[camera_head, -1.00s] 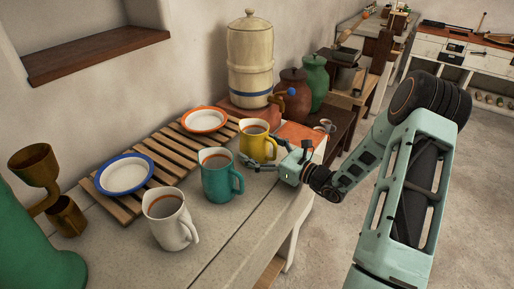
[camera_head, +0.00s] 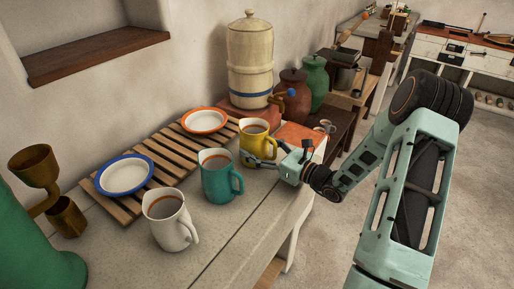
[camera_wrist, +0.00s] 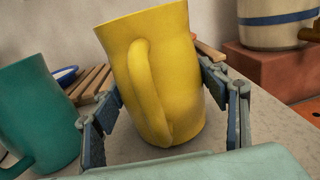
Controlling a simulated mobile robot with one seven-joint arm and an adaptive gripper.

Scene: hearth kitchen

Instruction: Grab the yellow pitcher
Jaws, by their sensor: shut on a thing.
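The yellow pitcher (camera_head: 255,139) stands on the grey counter, right of the teal pitcher (camera_head: 218,177), with brown liquid inside. My gripper (camera_head: 261,155) has come in from the right and is shut on the yellow pitcher's body. In the wrist view the yellow pitcher (camera_wrist: 172,80) fills the middle, its handle facing the camera. One finger is on each side of it. The teal pitcher (camera_wrist: 36,118) stands to the left in that view, close to the left finger. I cannot tell whether the pitcher is lifted off the counter.
A white pitcher (camera_head: 170,219) stands at the front. A slatted wooden rack (camera_head: 166,151) with a blue-rimmed plate (camera_head: 125,174) and an orange-rimmed plate (camera_head: 205,120) lies behind the pitchers. A cream dispenser (camera_head: 249,60) stands behind the yellow pitcher. The counter's front strip is clear.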

